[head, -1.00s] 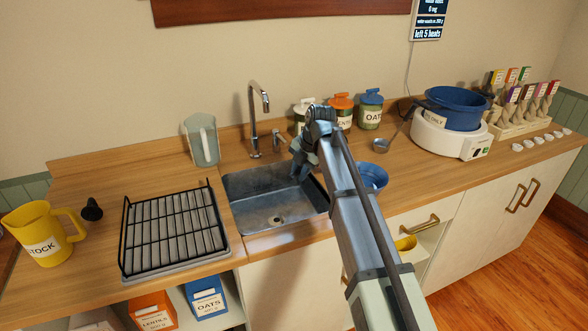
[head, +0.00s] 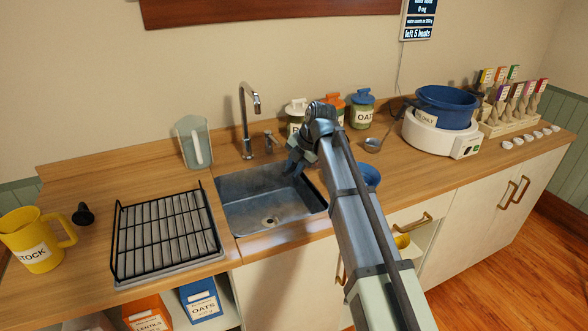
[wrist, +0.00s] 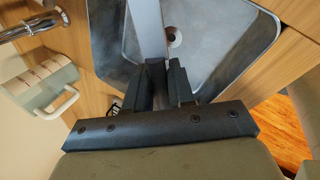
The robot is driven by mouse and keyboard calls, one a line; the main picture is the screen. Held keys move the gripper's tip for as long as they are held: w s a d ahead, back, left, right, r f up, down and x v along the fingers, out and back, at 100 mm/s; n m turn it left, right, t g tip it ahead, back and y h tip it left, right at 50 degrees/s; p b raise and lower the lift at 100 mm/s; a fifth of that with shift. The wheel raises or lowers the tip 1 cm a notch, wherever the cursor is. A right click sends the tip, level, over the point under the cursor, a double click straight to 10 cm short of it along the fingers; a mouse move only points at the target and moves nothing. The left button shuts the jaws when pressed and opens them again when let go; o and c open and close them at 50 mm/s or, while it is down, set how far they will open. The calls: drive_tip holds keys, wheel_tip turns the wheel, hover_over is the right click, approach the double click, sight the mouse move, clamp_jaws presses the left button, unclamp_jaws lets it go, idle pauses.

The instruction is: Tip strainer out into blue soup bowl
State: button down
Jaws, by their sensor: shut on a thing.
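My gripper (head: 293,168) hangs over the back right part of the sink. In the wrist view, my gripper (wrist: 167,72) is shut on a flat grey bar (wrist: 147,25), which looks like the strainer's handle. The bar runs out past the top of that view, so the strainer's head and contents are not seen. In the head view my arm hides what is held. A small blue bowl (head: 370,174), likely the soup bowl, stands on the counter right of the sink, partly hidden behind my arm.
The sink (head: 265,205) has a tall tap (head: 244,120) behind it. Left are a drying rack (head: 165,235), clear jug (head: 193,142) and yellow stock mug (head: 36,240). Lidded jars, a ladle (head: 373,145) and a white appliance (head: 438,135) bearing a large blue vessel (head: 447,105) stand right.

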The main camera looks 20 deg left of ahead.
drive_tip(key=shift+s+d+r+t+y, duration=0.2)
drive_tip(key=shift+d+r+y, duration=0.4)
drive_tip(key=shift+r, duration=0.3)
drive_tip(key=shift+s+d+r+t+y, duration=0.15)
drive_tip(key=shift+d+r+y, duration=0.4)
drive_tip(key=shift+r, duration=0.3)
drive_tip(key=shift+s+d+r+t+y, duration=0.2)
drive_tip(key=shift+d+r+y, duration=0.25)
drive_tip(key=shift+d+r, duration=0.35)
drive_tip(key=shift+s+d+f+t+y, duration=0.25)
drive_tip(key=shift+d+y, duration=0.5)
drive_tip(key=shift+y, duration=0.5)
drive_tip(key=shift+s+d+t+y, duration=0.25)
drive_tip(key=shift+d+y, duration=0.5)
drive_tip(key=shift+y, duration=0.45)
drive_tip(key=shift+s+d+f+t+y, duration=0.15)
drive_tip(key=shift+d+t+y, duration=0.2)
drive_tip(key=shift+d+y, duration=0.65)
drive_tip(key=shift+a+y, duration=0.25)
drive_tip(key=shift+s+d+f+t+y, duration=0.1)
drive_tip(key=shift+d+f+t+y, duration=0.25)
drive_tip(key=shift+y, duration=0.45)
